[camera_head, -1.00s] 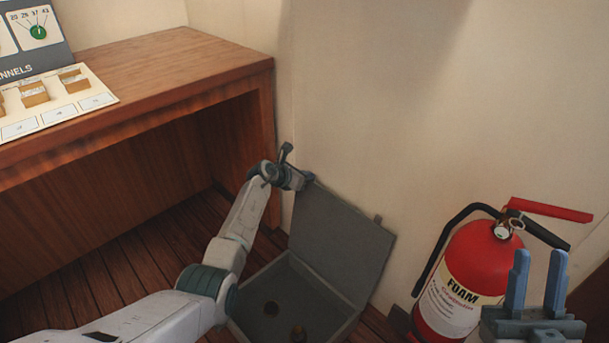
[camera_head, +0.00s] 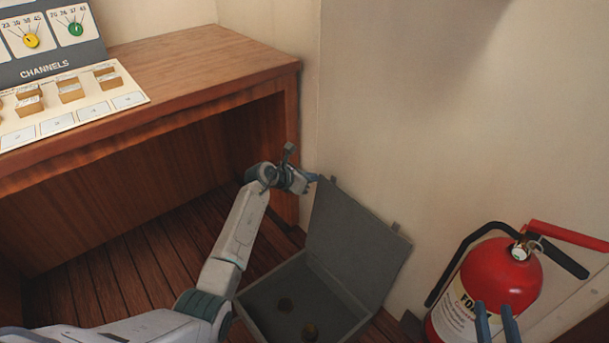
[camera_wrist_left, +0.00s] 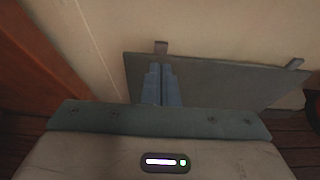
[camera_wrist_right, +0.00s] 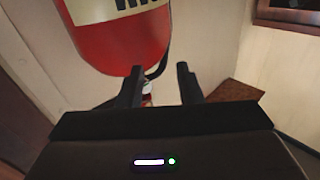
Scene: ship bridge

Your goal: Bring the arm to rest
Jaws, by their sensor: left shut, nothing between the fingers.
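My left arm reaches in from the left in the head view. Its gripper (camera_head: 312,178) is at the upper left corner of the raised lid of a grey case. In the left wrist view the fingers (camera_wrist_left: 161,84) are together with nothing between them, in front of the grey lid (camera_wrist_left: 205,80). I cannot tell whether they touch it. My right gripper (camera_head: 495,322) is at the lower right in the head view, in front of the fire extinguisher. In the right wrist view its fingers (camera_wrist_right: 160,85) are apart and empty.
The open grey case (camera_head: 250,318) stands on the plank floor with small dark round things inside. A red fire extinguisher (camera_head: 500,275) stands by the wall on the right. A wooden desk (camera_head: 190,65) with a channels panel (camera_head: 60,62) is on the left.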

